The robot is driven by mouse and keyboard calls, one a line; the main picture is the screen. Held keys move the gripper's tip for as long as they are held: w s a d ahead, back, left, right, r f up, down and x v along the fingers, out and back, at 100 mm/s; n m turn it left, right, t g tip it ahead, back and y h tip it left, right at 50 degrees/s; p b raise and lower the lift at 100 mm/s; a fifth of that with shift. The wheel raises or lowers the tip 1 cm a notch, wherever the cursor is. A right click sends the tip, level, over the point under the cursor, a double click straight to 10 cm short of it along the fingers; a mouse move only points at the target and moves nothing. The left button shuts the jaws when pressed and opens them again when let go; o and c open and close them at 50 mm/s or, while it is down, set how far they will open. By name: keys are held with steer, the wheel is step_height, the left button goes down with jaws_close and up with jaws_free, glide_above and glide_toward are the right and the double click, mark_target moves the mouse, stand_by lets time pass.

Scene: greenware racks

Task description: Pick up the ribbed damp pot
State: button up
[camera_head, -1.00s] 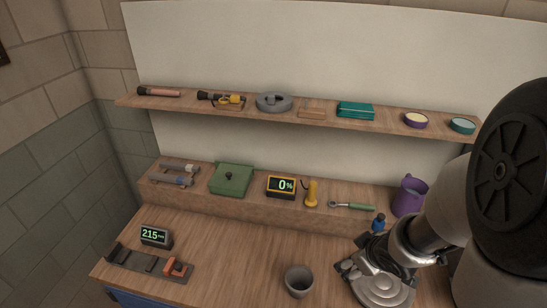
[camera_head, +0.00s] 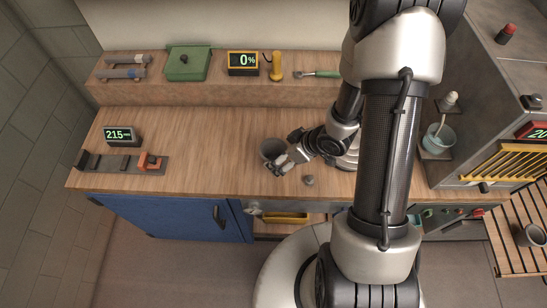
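A grey pot (camera_head: 270,148) stands upright on the wooden worktop in the head view. My gripper (camera_head: 282,164) is right at its lower right side, and its fingers overlap the pot's edge in the picture. I cannot tell whether the fingers touch the pot or how far apart they are. Ribs on this pot cannot be made out. A second grey-brown pot (camera_head: 531,236) stands on the slatted rack at the far right, away from my gripper; its surface detail is too small to tell.
On the worktop (camera_head: 210,165) are a 215 display (camera_head: 121,135), a dark rail with an orange block (camera_head: 150,161), and a small grey knob-like object (camera_head: 309,181). The raised shelf (camera_head: 210,92) holds a green box (camera_head: 188,63) and a 0% meter (camera_head: 243,63). A grey cabinet (camera_head: 500,75) stands right.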

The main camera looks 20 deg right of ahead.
steer(key=shift+w+b+x, duration=0.25)
steer(key=shift+b+x, duration=0.95)
steer(key=shift+x, duration=1.9)
steer(key=shift+r, duration=0.25)
steer(key=shift+c, duration=0.2)
steer(key=c, duration=1.3)
